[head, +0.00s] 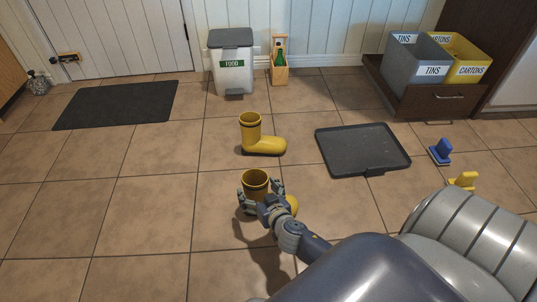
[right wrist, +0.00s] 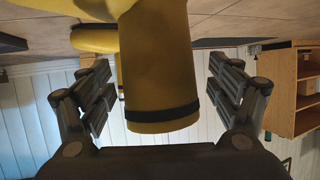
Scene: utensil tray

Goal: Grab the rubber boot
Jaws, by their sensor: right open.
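Two yellow rubber boots stand upright on the tiled floor in the head view. The farther boot (head: 262,146) has its toe to the right. The nearer boot (head: 255,181) is partly hidden behind my right gripper (head: 262,190). The right gripper is open, with one finger on each side of the nearer boot's shaft. In the right wrist view the shaft (right wrist: 155,65) with its dark band lies between the open fingers (right wrist: 158,95), with a gap visible on both sides. The left gripper is not in view.
A dark grey tray (head: 361,171) lies on the floor right of the boots. A blue item (head: 440,152) and a yellow item (head: 464,180) sit farther right. A food bin (head: 214,85), a wooden bottle carrier (head: 280,75) and a dark mat (head: 115,105) are at the back. Floor on the left is clear.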

